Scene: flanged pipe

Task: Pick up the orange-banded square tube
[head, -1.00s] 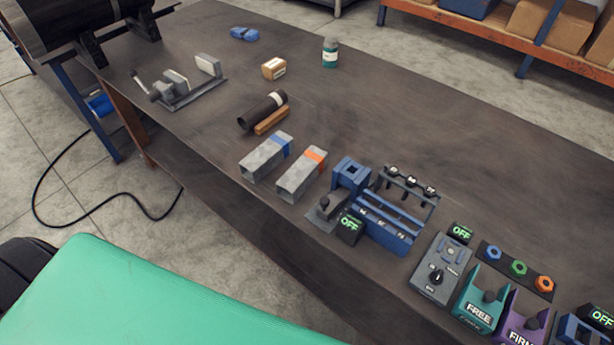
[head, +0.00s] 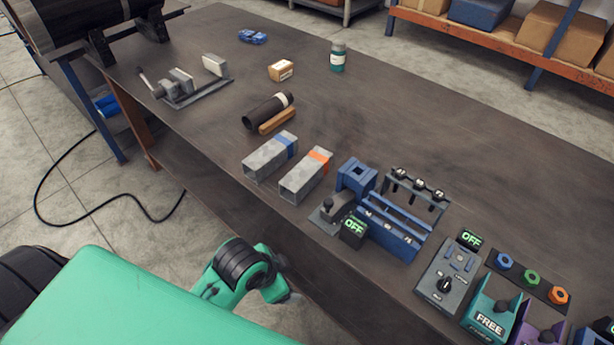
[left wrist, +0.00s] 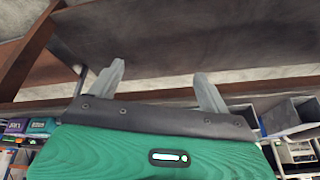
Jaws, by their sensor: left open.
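The orange-banded square tube (head: 305,176) lies on the workbench in the head view, a grey hollow tube with an orange band near its far end. A similar blue-banded square tube (head: 270,156) lies just left of it, apart and roughly parallel. In the left wrist view, my left gripper (left wrist: 160,88) is open and empty, its two grey fingers spread below the bench edge. Grey square-tube ends (left wrist: 283,116) show at the right of that view; their bands are not visible there. In the head view only green arm parts show low in front of the bench, with no fingers visible. My right gripper is not in view.
On the workbench (head: 430,150), a blue fixture (head: 390,228) with an OFF display stands close right of the orange-banded tube. A dark pipe (head: 267,112) and a wooden strip lie behind the tubes. A grey vise-like fixture (head: 185,85) stands at far left.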

